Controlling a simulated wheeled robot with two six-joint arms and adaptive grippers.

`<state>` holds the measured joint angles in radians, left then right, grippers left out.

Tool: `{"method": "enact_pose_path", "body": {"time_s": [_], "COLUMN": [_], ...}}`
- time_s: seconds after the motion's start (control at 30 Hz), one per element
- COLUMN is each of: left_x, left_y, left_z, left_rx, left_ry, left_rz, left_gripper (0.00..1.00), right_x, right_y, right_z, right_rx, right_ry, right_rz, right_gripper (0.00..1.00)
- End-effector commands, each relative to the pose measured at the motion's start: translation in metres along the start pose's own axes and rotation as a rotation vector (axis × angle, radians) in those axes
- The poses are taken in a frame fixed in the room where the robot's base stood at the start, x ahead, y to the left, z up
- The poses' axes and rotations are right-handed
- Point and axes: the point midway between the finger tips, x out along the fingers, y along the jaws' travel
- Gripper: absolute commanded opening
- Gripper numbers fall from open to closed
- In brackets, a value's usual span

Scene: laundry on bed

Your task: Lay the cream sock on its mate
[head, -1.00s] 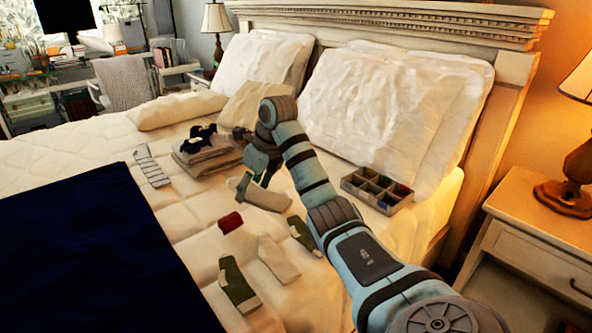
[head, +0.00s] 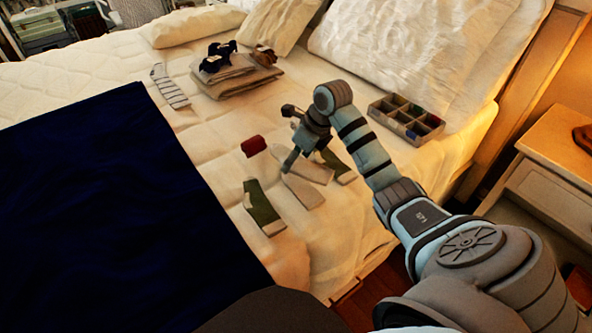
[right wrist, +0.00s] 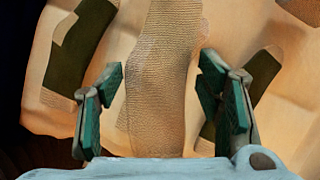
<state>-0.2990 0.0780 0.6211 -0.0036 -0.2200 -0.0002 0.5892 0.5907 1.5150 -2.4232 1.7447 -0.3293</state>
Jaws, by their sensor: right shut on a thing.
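My right gripper (head: 306,153) is shut on a cream sock (head: 313,168), holding it over the front part of the bed. In the right wrist view the ribbed cream sock (right wrist: 162,75) runs between the two teal fingers (right wrist: 163,105). Its mate, another cream sock (head: 303,191), lies on the bed just in front of and partly behind the held one in the head view. I cannot tell whether the two touch. In the wrist view the mate is not clearly distinguishable. My left gripper is not in view.
Green socks lie on either side, one left (head: 262,207) and one right (head: 339,166). A red rolled item (head: 253,146), a striped sock (head: 170,87) and folded clothes (head: 234,82) lie farther back. A divided box (head: 374,112) stands at right. A dark blue blanket (head: 100,200) covers the left.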

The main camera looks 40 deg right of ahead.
Motion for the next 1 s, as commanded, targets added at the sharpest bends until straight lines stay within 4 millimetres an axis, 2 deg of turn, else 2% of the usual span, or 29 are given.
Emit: {"method": "enact_pose_path", "body": {"time_s": [0.23,0.4,0.6,0.63,0.73,1.0], "left_x": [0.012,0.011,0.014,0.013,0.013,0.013], "left_y": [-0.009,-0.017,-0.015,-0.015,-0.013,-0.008], "left_z": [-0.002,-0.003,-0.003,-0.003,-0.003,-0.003], "left_rx": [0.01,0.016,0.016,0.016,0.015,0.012], "left_ry": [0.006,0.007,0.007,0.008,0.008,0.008], "left_rz": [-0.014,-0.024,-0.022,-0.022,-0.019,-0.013], "left_gripper": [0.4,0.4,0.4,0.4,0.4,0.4], "right_x": [0.04,0.041,0.045,0.044,0.043,0.043], "right_y": [0.0,0.0,0.0,0.0,0.0,0.0], "right_z": [-0.017,-0.017,-0.018,-0.018,-0.018,-0.018], "right_rx": [0.001,0.0,0.0,0.0,0.0,0.0], "right_ry": [0.001,-0.001,0.0,0.0,0.0,0.0], "right_rz": [0.001,-0.001,-0.001,-0.001,0.0,0.0], "right_gripper": [0.42,0.42,0.42,0.65,0.81,0.81]}}
